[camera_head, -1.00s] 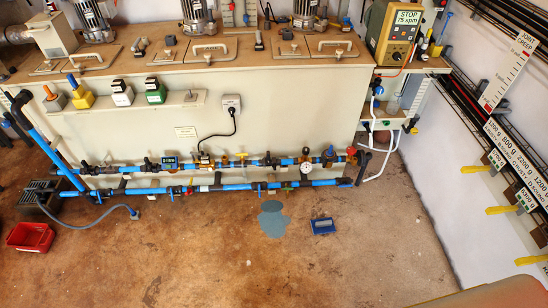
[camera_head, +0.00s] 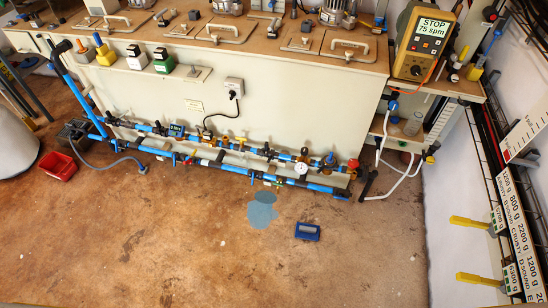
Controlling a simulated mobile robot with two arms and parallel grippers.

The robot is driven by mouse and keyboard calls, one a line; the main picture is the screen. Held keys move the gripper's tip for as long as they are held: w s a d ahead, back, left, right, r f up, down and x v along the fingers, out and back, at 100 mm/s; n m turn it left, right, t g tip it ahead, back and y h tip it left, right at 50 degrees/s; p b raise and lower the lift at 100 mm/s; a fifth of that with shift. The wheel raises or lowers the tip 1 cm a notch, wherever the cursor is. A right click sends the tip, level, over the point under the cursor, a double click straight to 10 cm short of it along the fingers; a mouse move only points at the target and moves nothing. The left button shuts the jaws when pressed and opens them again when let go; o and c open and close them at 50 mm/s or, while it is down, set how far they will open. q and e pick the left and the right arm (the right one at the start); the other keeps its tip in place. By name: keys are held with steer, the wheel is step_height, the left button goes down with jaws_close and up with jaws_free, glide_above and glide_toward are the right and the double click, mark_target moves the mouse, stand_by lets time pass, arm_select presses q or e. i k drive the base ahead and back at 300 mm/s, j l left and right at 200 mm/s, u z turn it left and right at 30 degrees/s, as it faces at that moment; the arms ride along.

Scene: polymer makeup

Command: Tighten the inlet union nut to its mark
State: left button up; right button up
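Neither of my grippers is in the head view. I cannot single out the inlet union nut or its mark at this size. A dosing pump (camera_head: 424,42) with a display reading "STOP 75 spm" stands on a wall shelf at the upper right. A blue fitting (camera_head: 393,106) with white tubing (camera_head: 379,150) sits below it. Two blue pipe runs (camera_head: 228,165) with dark, brass and red fittings cross low along the tank front. A round white gauge (camera_head: 302,168) and a small blue-topped valve (camera_head: 330,160) sit near their right end.
The large beige tank (camera_head: 290,95) fills the back. A bluish puddle (camera_head: 261,211) and a blue tray-like object (camera_head: 307,231) are on the brown floor. A red bin (camera_head: 57,166) stands at left. Yellow brackets (camera_head: 469,222) stick out from the right wall. The front floor is clear.

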mark_target(272, 158)
steer(key=i+j, duration=0.1)
steer(key=i, duration=0.65)
steer(key=i+j+u, duration=0.1)
steer(key=i, duration=0.6)
